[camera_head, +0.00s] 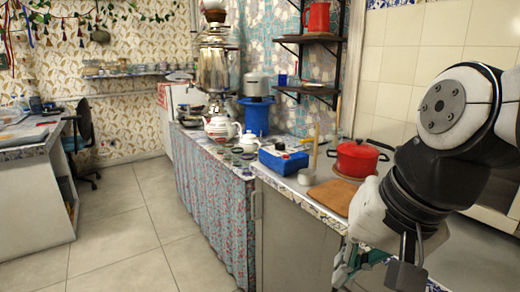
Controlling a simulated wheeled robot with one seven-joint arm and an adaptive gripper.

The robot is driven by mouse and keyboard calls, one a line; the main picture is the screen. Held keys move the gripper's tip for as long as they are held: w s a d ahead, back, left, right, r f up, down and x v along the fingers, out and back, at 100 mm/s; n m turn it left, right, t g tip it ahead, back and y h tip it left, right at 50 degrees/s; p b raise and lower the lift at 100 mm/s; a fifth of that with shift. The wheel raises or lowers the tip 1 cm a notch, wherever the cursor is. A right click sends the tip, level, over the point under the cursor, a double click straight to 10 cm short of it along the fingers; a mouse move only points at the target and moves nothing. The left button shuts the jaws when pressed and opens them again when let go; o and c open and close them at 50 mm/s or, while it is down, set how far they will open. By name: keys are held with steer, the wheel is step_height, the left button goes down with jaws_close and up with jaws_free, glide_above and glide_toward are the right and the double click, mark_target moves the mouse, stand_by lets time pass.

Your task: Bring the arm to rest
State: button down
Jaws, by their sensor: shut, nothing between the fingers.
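My arm comes in from the right edge, bent downward. My gripper (350,268) hangs low at the bottom right, beside the front of the counter, with its lower end near the frame's bottom edge. Its fingers are shut with nothing seen between them. The samovar (213,65) stands upright at the back of the counter.
The counter (300,208) carries a red pot (357,158), a wooden board (333,196), a blue box (283,161) and small glasses. Shelves (308,90) hang above. A desk (30,195) and chair (83,140) stand left. The tiled floor (140,235) between is clear.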

steer(key=s+d+f+n+g+h, duration=0.1)
steer(key=s+d+f+n, duration=0.1)
steer(key=s+d, duration=0.35)
steer(key=s+d+f+n+g+h, duration=0.1)
steer(key=s+d+f+g+h, duration=0.15)
steer(key=s, duration=0.65)
step_height(320, 180, up, 21)
steer(key=t+y+p, duration=0.1)
steer(key=t+p, duration=0.3)
steer(key=p, duration=1.4)
steer(key=shift+w+a+f+n+p, duration=0.15)
steer(key=shift+w+a+n+p, duration=0.15)
steer(key=shift+w, duration=0.1)
